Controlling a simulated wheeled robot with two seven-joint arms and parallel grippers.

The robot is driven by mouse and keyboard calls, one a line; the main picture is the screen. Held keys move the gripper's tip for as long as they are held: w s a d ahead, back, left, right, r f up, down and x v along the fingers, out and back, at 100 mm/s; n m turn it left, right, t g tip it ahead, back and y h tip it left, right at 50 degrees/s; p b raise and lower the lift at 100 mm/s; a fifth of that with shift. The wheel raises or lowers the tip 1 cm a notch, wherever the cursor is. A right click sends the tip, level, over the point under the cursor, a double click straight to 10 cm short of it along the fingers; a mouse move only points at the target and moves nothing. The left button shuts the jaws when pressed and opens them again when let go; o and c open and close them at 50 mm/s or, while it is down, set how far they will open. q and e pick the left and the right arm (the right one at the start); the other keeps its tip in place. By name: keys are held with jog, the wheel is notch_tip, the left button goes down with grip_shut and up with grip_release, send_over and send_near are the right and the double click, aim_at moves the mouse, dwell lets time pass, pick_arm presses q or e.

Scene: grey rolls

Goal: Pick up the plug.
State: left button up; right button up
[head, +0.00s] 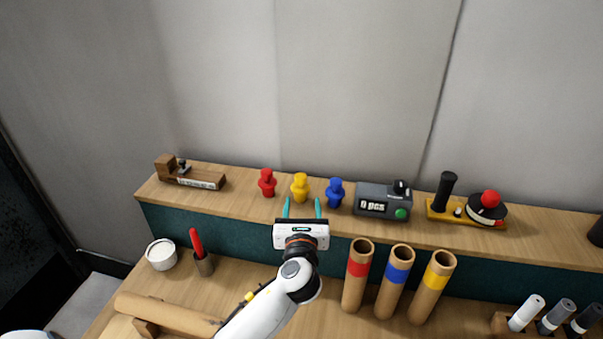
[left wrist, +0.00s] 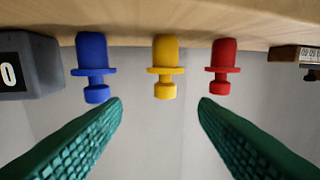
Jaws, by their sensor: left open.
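Three plugs stand upright in a row on the raised wooden shelf: a red plug (head: 267,183), a yellow plug (head: 300,187) and a blue plug (head: 335,192). My left gripper (head: 302,206) is open and empty in front of the yellow plug, its teal fingers pointing toward the shelf. In the left wrist view, which is upside down, the yellow plug (left wrist: 165,67) lies between and beyond the fingertips (left wrist: 159,101). The blue plug (left wrist: 95,67) and the red plug (left wrist: 222,66) are on either side of it. No finger visibly touches a plug. My right gripper is not in view.
A grey counter box (head: 383,201) stands right of the blue plug. A wooden block tool (head: 192,175) is at the shelf's left end. A yellow-based device (head: 466,210) is farther right. Several cardboard tubes (head: 395,283) stand below the shelf, right of my arm.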

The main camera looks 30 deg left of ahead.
aim_at(301, 175)
pick_arm(q)
jog(key=p+x, duration=0.1)
jog(key=x, duration=0.5)
jog(key=shift+w+a+r, duration=0.15)
jog(key=shift+w+a, duration=0.05)
jog(key=shift+w, duration=0.1)
jog(key=shift+w+a, duration=0.15)
jog(key=shift+w, duration=0.1)
jog(key=x, duration=0.2)
jog(key=p+x, duration=0.1)
jog(key=x, duration=0.1)
jog(key=shift+a, duration=0.35)
jog(key=shift+w+a, duration=0.2)
jog(key=shift+w, duration=0.2)
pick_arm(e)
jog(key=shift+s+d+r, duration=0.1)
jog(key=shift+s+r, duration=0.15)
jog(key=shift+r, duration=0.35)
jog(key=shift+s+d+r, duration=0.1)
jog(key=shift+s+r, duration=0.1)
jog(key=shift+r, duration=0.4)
